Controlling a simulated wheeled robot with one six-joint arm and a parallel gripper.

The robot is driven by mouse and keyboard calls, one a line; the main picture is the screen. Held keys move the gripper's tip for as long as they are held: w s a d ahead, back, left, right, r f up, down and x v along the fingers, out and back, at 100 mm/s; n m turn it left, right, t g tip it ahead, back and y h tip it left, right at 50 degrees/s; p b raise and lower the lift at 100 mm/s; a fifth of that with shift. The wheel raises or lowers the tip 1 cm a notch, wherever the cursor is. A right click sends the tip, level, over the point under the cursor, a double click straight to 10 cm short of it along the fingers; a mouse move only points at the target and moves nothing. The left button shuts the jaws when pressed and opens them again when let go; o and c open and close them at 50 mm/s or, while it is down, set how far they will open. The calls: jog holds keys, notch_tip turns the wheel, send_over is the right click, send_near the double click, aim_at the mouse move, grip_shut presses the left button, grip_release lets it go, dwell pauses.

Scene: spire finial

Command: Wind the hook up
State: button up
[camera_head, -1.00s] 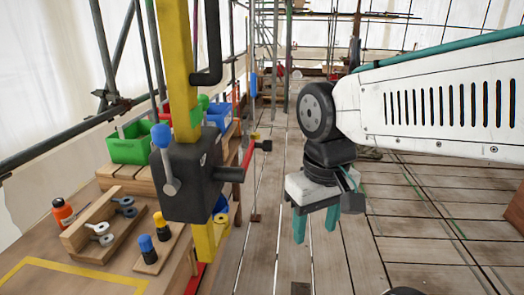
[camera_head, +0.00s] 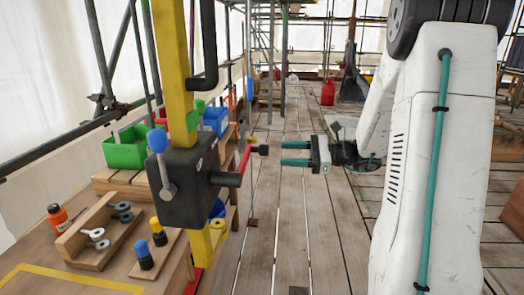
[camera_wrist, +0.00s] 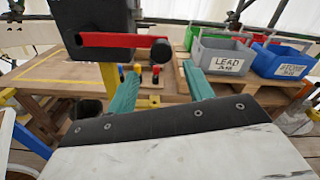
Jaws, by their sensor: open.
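The winch is a black box (camera_head: 188,185) on a yellow post, with a blue-knobbed lever (camera_head: 157,142) on its face. A red crank arm (camera_head: 244,163) sticks out on its right and ends in a black grip (camera_head: 259,150). My gripper (camera_head: 281,154) is open and empty, its teal fingers pointing left at the grip with a small gap. In the wrist view the red crank arm (camera_wrist: 112,40) lies across the top, and its black grip (camera_wrist: 160,50) appears between and just beyond the fingertips (camera_wrist: 160,75). I cannot make out the hook.
A workbench on the left holds a green bin (camera_head: 126,150), a blue bin (camera_head: 216,120), an orange bottle (camera_head: 57,215) and a wooden rack (camera_head: 95,230). The wrist view shows a grey bin (camera_wrist: 220,68) labelled LEAD. Plank floor (camera_head: 300,235) is clear below my gripper.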

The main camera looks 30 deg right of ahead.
aim_at(263, 149)
jog(key=x, duration=0.5)
jog(key=r+x, duration=0.1)
jog(key=x, duration=0.1)
jog(key=shift+w+a, duration=0.25)
jog(key=shift+w, duration=0.1)
grip_shut()
